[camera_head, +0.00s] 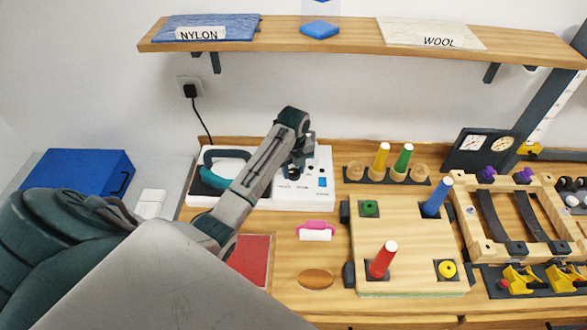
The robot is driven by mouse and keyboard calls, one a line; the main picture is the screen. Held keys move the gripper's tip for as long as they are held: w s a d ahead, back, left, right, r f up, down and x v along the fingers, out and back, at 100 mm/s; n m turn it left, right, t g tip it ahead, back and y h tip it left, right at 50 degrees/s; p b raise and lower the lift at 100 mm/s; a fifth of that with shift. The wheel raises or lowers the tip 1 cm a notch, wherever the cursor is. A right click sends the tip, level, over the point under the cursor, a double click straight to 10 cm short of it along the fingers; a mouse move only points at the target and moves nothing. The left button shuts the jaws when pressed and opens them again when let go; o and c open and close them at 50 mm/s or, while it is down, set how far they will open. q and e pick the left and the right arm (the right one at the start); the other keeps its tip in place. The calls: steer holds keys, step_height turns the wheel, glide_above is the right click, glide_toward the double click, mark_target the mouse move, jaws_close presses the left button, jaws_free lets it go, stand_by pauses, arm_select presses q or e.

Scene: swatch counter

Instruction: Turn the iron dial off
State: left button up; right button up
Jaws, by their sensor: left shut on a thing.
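The iron (224,168), with a dark teal handle, rests on the left part of a white station (262,201) against the wall. The station's right part is a control panel (318,190) with a blue switch and small dark markings. My left arm reaches over the station from the lower left. My left gripper (296,170) points down at the upper part of this panel and is shut on what appears to be the iron dial. The gripper covers the dial, so its pointer and setting are hidden. My right gripper is not in view.
A wooden board (405,235) with coloured pegs stands right of centre. A blue box (85,172) is at left. A wooden shelf (350,47) hangs above the counter.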

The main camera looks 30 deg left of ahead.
arm_select(q)
steer(key=shift+d+f+m, duration=0.1)
steer(key=shift+f+m, duration=0.05)
steer(key=shift+m, duration=0.35)
steer(key=shift+s, duration=0.1)
steer(key=o, duration=1)
